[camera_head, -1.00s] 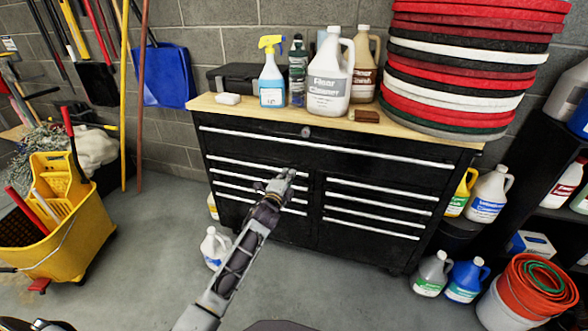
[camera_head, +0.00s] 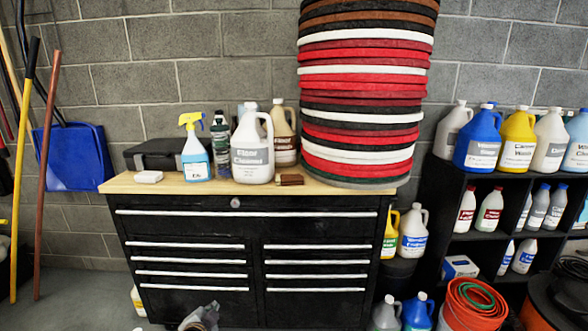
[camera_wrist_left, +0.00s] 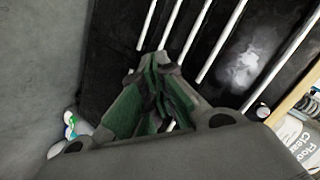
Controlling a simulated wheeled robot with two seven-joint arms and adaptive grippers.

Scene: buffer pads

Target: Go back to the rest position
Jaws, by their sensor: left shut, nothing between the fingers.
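My left gripper (camera_head: 203,316) shows only in part at the bottom edge of the head view, low in front of the black drawer cabinet (camera_head: 240,222). In the left wrist view its fingers (camera_wrist_left: 160,62) are together with nothing between them, and the cabinet's drawer handles lie beyond the tips. My right gripper is not in view. A tall stack of red, black, white and brown buffer pads (camera_head: 362,100) stands on the right of the wooden cabinet top (camera_head: 140,184).
A spray bottle (camera_head: 195,150), a floor cleaner jug (camera_head: 252,148) and a brown block (camera_head: 291,180) stand on the top. A shelf of bottles (camera_head: 490,165) and an orange bucket (camera_head: 474,303) are at right. Tool handles (camera_head: 45,170) lean at left. Floor at lower left is clear.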

